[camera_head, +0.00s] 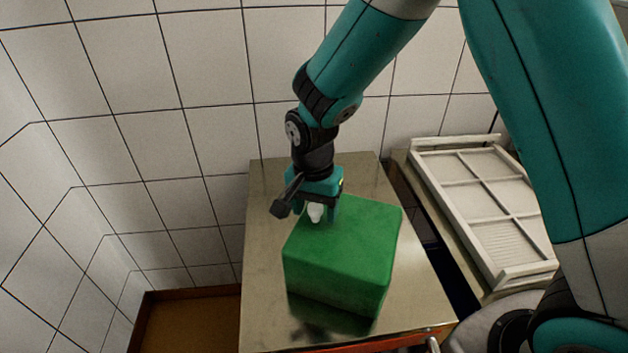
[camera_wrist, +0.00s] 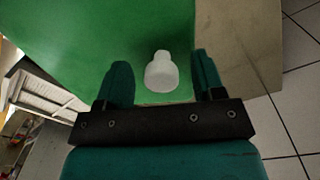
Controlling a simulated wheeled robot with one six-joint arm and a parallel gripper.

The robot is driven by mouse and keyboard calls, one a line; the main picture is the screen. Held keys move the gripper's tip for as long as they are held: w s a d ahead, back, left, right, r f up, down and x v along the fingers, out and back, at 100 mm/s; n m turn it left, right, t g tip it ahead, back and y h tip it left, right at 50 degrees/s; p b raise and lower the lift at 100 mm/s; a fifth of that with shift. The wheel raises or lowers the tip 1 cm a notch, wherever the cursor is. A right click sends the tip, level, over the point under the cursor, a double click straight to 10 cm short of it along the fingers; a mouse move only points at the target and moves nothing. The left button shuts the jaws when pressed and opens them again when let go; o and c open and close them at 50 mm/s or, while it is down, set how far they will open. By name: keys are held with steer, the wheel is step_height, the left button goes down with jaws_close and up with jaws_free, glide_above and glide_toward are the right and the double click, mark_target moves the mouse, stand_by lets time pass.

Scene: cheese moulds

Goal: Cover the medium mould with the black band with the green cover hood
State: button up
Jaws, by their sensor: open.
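The green cover hood (camera_head: 343,255) stands on the metal table, a large box shape with a white knob (camera_head: 315,212) on its top. My gripper (camera_head: 313,212) is at the top of the hood, with its fingers on either side of the knob. In the wrist view, the open fingers (camera_wrist: 162,80) flank the white knob (camera_wrist: 161,72) with a gap on both sides, above the green top (camera_wrist: 90,30). I see no mould and no black band in either view; whether anything is under the hood is hidden.
The metal table (camera_head: 268,200) has free room left of the hood and behind it. A white divided rack (camera_head: 483,200) lies on a surface to the right. A tiled wall (camera_head: 190,100) stands behind. A brown-floored recess (camera_head: 190,322) is at lower left.

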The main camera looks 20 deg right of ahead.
step_height(320, 180, up, 17)
steer(key=b, duration=0.3)
steer(key=s+f+n+y, duration=0.1)
steer(key=s+n+y, duration=0.3)
steer(key=s+n, duration=1.1)
steer(key=s, duration=0.5)
steer(key=shift+s+a+f+y, duration=0.3)
steer(key=shift+a+f, duration=0.1)
